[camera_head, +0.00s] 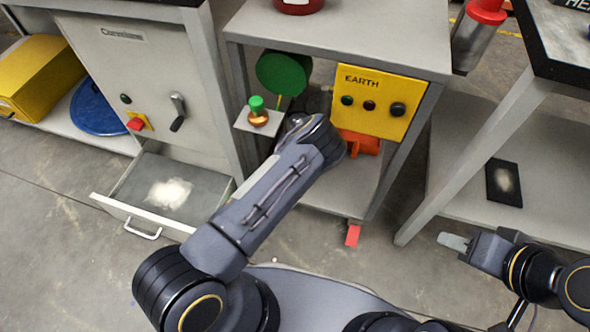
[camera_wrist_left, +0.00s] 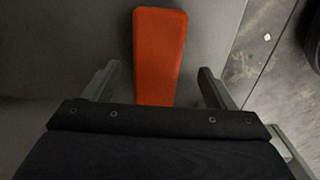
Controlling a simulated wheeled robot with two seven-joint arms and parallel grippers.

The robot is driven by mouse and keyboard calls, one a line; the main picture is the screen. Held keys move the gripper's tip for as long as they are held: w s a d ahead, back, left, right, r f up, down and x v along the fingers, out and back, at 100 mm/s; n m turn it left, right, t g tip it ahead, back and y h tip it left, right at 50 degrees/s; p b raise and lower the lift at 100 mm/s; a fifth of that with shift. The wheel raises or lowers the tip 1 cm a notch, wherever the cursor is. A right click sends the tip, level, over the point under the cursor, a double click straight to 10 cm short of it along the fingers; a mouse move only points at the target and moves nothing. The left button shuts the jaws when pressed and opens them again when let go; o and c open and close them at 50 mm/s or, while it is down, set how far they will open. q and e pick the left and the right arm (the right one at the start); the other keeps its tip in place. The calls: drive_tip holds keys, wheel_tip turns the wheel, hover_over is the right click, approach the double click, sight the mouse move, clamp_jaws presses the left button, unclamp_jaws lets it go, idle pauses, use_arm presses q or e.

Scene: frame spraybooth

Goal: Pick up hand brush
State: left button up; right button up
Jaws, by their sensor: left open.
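The orange hand brush (camera_head: 362,143) is partly visible on the cart's lower shelf, below the yellow EARTH box and behind my left arm. In the left wrist view, an orange tapered piece that looks like its handle (camera_wrist_left: 160,45) points between the fingers. My left gripper (camera_wrist_left: 158,70) is open, with one finger on each side of the handle and gaps on both sides. The brush's near end is hidden behind the gripper body. In the head view the left fingers are hidden. My right gripper (camera_head: 455,242) is at the lower right, away from the brush; its finger gap is not clear.
The yellow EARTH box (camera_head: 382,105) hangs above the shelf opening. The cart's top (camera_head: 340,40) overhangs it. A green knob on a small bracket (camera_head: 256,104) sticks out at left. An open drawer (camera_head: 165,195) juts out further left. A black pad (camera_head: 504,183) lies on the right shelf.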

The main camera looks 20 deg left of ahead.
use_arm(q)
drive_tip(key=f+b, duration=0.1)
drive_tip(key=f, duration=0.2)
drive_tip(key=f+b, duration=0.1)
drive_tip(key=shift+w+d+f+b, duration=0.2)
drive_tip(key=shift+d+f+b, duration=0.1)
drive_tip(key=shift+f, duration=0.05)
drive_tip(key=shift+c, duration=0.2)
drive_tip(key=c, duration=1.1)
drive_tip(key=shift+o, duration=0.2)
drive_tip(key=shift+r, duration=0.1)
wheel_tip(320, 180, up, 10)
drive_tip(key=p, duration=0.4)
drive_tip(key=shift+p, duration=0.3)
